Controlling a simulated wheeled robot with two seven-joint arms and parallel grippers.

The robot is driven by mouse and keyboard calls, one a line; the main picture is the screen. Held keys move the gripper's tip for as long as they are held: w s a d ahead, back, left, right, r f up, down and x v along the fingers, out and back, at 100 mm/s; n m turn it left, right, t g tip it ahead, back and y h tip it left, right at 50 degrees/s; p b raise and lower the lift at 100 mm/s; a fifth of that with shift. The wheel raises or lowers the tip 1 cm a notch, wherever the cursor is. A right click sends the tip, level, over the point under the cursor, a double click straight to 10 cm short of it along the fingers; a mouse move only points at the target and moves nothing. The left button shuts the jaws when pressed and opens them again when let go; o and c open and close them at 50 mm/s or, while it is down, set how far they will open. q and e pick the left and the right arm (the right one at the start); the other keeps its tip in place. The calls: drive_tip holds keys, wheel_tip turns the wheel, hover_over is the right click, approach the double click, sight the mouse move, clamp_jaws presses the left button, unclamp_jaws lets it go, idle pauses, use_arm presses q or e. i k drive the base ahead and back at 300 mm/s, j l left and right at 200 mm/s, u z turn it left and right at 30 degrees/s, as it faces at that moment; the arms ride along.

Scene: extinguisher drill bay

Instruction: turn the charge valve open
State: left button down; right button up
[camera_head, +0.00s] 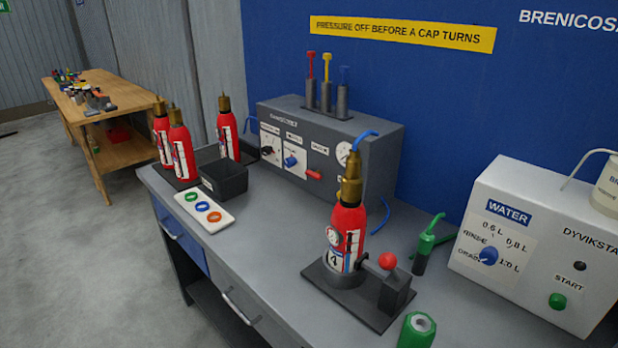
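A grey charging console (375,175) stands at the back of the bench against the blue wall. Its front carries a black knob (267,151), a blue knob (290,161), a red lever (313,174) and a round gauge (343,153). The small labels are too blurred to tell surely which control is the charge valve. The red lever points sideways, tilted slightly down to the right. A red extinguisher (349,219) marked 4 stands upright in a dark clamp base, with a blue hose (366,134) at its brass top. Neither gripper is in view.
A red-ball handle (387,261) sits on the clamp. Several red extinguishers (181,155), a black bin (222,181) and a tray of coloured rings (204,212) stand left. A white water dispenser (535,240) stands right. The bench front middle (260,240) is clear.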

sight(315, 175)
drive_tip(key=i+j+z, duration=0.1)
drive_tip(key=z, duration=0.55)
drive_tip(key=i+j+z, duration=0.1)
drive_tip(key=j+z, duration=0.3)
drive_tip(key=j, duration=0.4)
drive_tip(key=j+z, duration=0.35)
drive_tip(key=j, duration=0.5)
